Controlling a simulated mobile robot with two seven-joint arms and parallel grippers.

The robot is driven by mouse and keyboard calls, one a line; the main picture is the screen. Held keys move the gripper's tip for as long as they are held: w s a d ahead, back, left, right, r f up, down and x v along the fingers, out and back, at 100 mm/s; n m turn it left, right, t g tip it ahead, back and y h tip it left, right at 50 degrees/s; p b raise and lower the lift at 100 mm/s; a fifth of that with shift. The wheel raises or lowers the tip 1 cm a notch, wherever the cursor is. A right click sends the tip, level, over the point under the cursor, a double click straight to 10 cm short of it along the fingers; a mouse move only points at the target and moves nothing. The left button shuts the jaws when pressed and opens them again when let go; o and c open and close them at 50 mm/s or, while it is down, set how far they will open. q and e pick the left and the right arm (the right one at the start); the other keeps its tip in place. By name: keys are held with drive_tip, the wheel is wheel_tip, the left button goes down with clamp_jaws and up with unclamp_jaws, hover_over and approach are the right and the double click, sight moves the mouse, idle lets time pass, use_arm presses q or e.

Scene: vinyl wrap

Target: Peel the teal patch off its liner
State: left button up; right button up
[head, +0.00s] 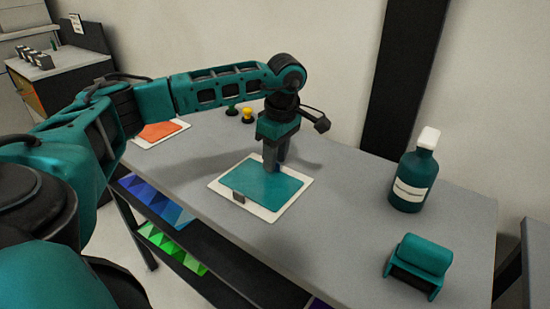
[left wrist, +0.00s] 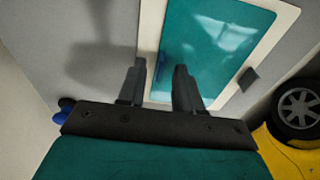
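The teal patch (head: 262,187) lies flat on its white liner (head: 218,186) on the grey table. In the left wrist view the patch (left wrist: 215,45) and the liner's pale border (left wrist: 150,35) fill the upper part. A small blue tab (left wrist: 161,66) shows at the patch's edge, between the finger lines. A small dark grey piece (head: 238,197) sits at the near edge of the liner. My left gripper (head: 272,166) points down over the patch's far edge. Its fingers (left wrist: 160,75) are apart with nothing between them; whether they touch the patch is unclear. My right gripper is not in view.
A teal bottle with white cap (head: 412,180) and a teal-and-black holder (head: 418,265) stand at the right. An orange patch on a white sheet (head: 160,131) lies at the left. Coloured sheets lie on the shelf below.

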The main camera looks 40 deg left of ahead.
use_arm(q)
wheel_tip(320, 180, up, 12)
drive_tip(key=d, duration=0.1)
drive_tip(key=shift+d+p, duration=0.25)
drive_tip(key=shift+p, duration=0.15)
drive_tip(key=shift+f, duration=0.15)
